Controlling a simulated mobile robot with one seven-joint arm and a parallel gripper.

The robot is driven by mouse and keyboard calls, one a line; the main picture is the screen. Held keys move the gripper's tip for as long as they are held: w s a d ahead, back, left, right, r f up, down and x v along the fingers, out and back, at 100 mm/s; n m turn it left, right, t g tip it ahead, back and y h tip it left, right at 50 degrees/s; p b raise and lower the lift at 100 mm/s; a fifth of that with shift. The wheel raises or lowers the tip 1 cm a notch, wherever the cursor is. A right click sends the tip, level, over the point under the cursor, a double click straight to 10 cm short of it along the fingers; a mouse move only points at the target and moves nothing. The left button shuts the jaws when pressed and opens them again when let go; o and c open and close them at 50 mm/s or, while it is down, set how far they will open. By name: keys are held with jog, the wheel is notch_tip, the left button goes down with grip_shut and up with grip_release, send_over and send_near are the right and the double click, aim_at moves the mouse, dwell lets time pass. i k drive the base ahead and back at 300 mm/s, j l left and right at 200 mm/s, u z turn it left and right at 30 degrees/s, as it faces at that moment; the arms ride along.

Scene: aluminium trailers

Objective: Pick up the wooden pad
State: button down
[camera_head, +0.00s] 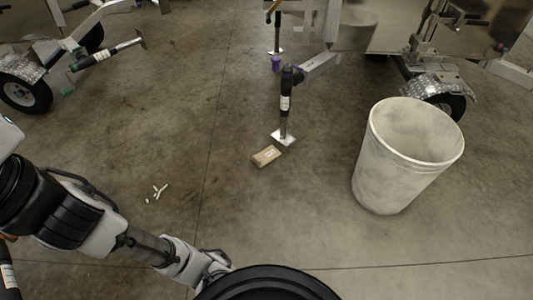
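The wooden pad (266,156), a small tan block, lies flat on the concrete floor near the middle of the view. It is just in front of and to the left of the square foot plate (283,138) of a trailer jack. My arm comes in from the left, and its end, with my gripper (222,262), is low in the view, below and to the left of the pad and well apart from it. The gripper's fingers are too small and partly hidden to tell whether they are open or shut.
A large white bin (385,175) stands to the right of the pad. The jack post (286,95) rises right behind the pad. Several small white pieces (158,191) lie on the floor at left. Trailers with wheels (25,93) stand at the back. Floor between arm and pad is clear.

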aim_at(265, 157)
jog(key=k, duration=0.15)
jog(key=z, duration=0.85)
jog(key=i+j+z, duration=0.1)
jog(key=j+z, duration=0.15)
jog(key=i+j+z, duration=0.1)
jog(key=j+z, duration=0.4)
jog(key=j, duration=0.15)
jog(key=i+j+z, duration=0.2)
jog(key=j, duration=0.3)
jog(key=j+z, duration=0.25)
jog(key=j, duration=0.3)
jog(key=j+z, duration=0.1)
jog(key=j, duration=0.4)
jog(key=k+j+z, duration=0.15)
jog(key=j, duration=1.45)
jog(key=k+j, duration=0.15)
jog(key=j, duration=0.95)
jog(key=i+j+u, duration=0.15)
jog(key=u, duration=0.15)
